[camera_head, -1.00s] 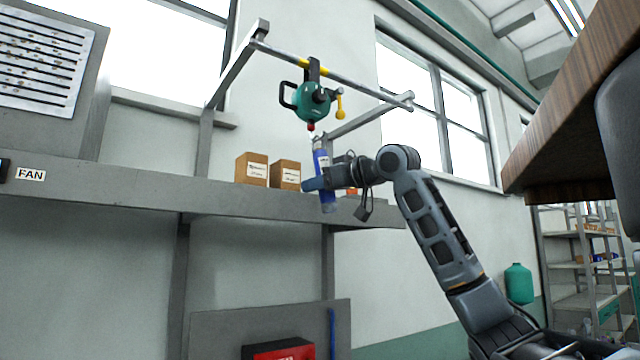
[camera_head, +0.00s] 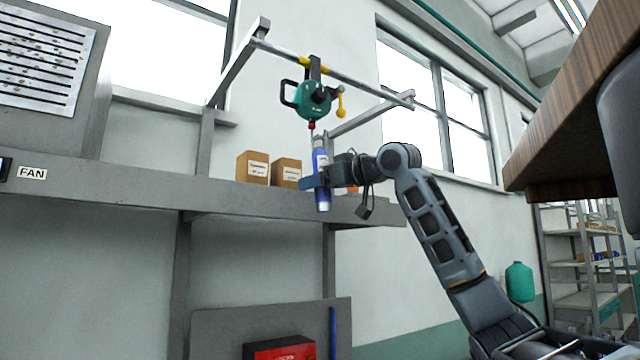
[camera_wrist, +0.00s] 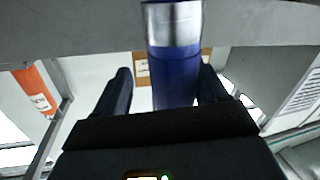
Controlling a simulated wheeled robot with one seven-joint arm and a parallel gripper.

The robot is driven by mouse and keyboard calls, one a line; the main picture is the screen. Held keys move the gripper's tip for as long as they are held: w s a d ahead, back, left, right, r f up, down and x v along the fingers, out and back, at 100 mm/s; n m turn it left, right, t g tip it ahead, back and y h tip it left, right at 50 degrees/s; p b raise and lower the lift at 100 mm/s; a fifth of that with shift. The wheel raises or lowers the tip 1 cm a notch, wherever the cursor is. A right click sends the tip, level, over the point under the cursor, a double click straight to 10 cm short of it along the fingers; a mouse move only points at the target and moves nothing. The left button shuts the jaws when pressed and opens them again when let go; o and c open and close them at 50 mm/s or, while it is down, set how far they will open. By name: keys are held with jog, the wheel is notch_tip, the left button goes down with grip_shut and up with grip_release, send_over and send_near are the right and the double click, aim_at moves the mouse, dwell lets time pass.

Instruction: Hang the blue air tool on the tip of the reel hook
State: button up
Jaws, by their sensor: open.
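The blue air tool (camera_head: 322,163), a blue cylinder with a silver lower end, is almost upright in front of the shelf edge. Its top is just below the reel hook, under the red stop (camera_head: 311,126) of the green reel (camera_head: 312,101). The hook is too small to make out, but the tool's top appears to meet it. My gripper (camera_head: 313,181) is open around the tool's lower half. In the wrist view the tool (camera_wrist: 177,70) stands between the two dark fingers, with a gap at the left finger; contact at the right one is unclear.
The reel hangs from a metal frame (camera_head: 352,82) with a yellow ball handle (camera_head: 341,112) beside it. Two cardboard boxes (camera_head: 252,168) (camera_head: 286,173) stand on the grey shelf (camera_head: 130,192) behind and left of the tool. A red box (camera_head: 280,349) is below.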

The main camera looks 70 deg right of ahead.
jog(key=shift+f, duration=0.1)
jog(key=shift+s+a, duration=0.1)
jog(key=shift+s, duration=0.3)
jog(key=b+v, duration=0.2)
jog(key=v, duration=0.5)
